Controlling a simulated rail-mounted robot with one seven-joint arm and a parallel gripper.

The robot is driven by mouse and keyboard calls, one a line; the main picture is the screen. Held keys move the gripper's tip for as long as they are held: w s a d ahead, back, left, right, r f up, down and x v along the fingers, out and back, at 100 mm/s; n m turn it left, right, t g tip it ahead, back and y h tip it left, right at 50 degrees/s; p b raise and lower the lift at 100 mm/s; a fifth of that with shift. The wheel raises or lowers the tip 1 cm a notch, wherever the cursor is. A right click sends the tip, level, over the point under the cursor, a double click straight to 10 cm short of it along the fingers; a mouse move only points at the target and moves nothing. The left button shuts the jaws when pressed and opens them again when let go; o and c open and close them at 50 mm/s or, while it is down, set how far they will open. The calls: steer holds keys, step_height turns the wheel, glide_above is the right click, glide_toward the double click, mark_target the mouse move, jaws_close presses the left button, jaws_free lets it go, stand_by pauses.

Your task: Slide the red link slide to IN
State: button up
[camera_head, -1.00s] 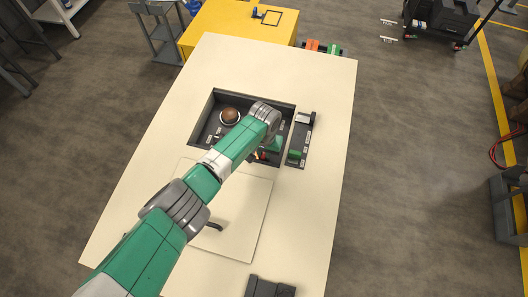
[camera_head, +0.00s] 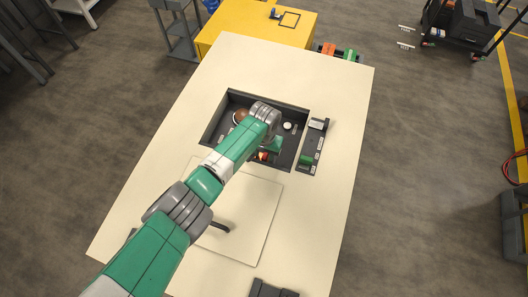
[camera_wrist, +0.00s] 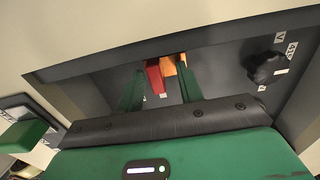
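The red link slide (camera_wrist: 154,77) shows in the wrist view as a red block in the recessed dark panel, beside an orange piece (camera_wrist: 169,66). In the head view a small red-orange patch (camera_head: 263,156) shows just past my wrist, in the panel's lower part. My gripper (camera_wrist: 160,86) has its two green fingers apart, with the red block and the orange piece appearing between or just beyond them. I see no clear contact. The slide's base and its IN mark are hidden or too small to read.
The recessed panel (camera_head: 214,121) sits in a cream tabletop (camera_head: 330,215). It holds a brown round knob (camera_head: 240,116) and a white button (camera_head: 288,126). A dark strip with a green block (camera_head: 305,160) lies to the right. A black knob (camera_wrist: 266,67) is right of my fingers.

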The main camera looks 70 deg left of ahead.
mark_target(264, 154)
step_height(264, 154, up, 7)
steer(key=shift+r+p, duration=0.2)
steer(key=shift+p, duration=0.65)
